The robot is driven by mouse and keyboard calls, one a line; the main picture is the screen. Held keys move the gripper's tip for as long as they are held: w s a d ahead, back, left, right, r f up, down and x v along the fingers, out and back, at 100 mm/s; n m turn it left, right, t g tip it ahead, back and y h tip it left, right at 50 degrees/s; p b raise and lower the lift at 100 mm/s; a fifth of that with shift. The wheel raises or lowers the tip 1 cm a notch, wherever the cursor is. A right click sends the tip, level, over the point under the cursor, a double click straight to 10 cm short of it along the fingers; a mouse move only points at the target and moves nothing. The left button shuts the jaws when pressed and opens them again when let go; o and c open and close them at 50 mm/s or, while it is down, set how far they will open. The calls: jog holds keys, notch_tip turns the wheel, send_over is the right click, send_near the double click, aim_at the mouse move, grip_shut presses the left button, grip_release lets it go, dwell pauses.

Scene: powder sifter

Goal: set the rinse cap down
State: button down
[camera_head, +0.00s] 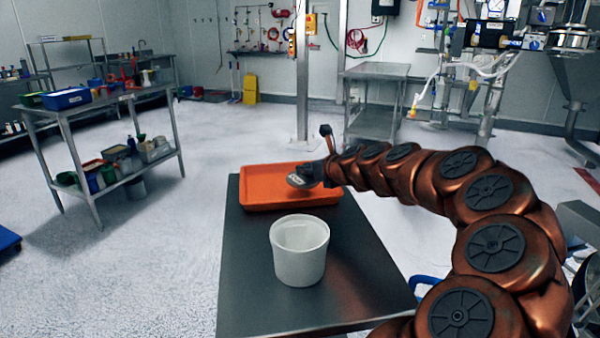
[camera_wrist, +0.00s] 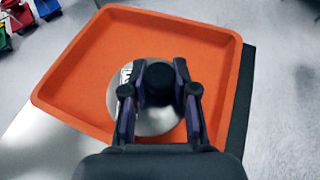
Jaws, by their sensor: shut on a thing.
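The rinse cap (camera_wrist: 160,119) is a round, shiny silver disc with a dark knob in its middle and a pale label on its left side. My gripper (camera_wrist: 158,85) is shut on the knob. In the head view the cap (camera_head: 298,181) hangs below my gripper (camera_head: 314,171), over the orange tray (camera_head: 262,201). The wrist view also shows the tray (camera_wrist: 70,75) under the cap. I cannot tell whether the cap touches the tray floor. The tray looks otherwise empty.
The tray lies at the far end of a dark table (camera_head: 250,285). A white bucket (camera_head: 300,265) stands on the table in front of the tray. A steel shelf table (camera_head: 100,105) with bins stands at the left, and open floor lies between.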

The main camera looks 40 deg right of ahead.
jog(key=w+d, duration=0.1)
jog(key=w, duration=0.3)
jog(key=w+d, duration=0.1)
jog(key=w, duration=0.1)
jog(key=shift+w+d+f+b, duration=0.25)
jog(key=shift+d+f+b, duration=0.05)
jog(key=shift+f, duration=0.1)
jog(key=shift+w+d, duration=0.25)
jog(key=shift+w, duration=0.35)
notch_tip(320, 180, down, 4)
jog(key=shift+r+b, duration=0.2)
jog(key=shift+b, duration=0.35)
jog(key=c, duration=0.9)
grip_release()
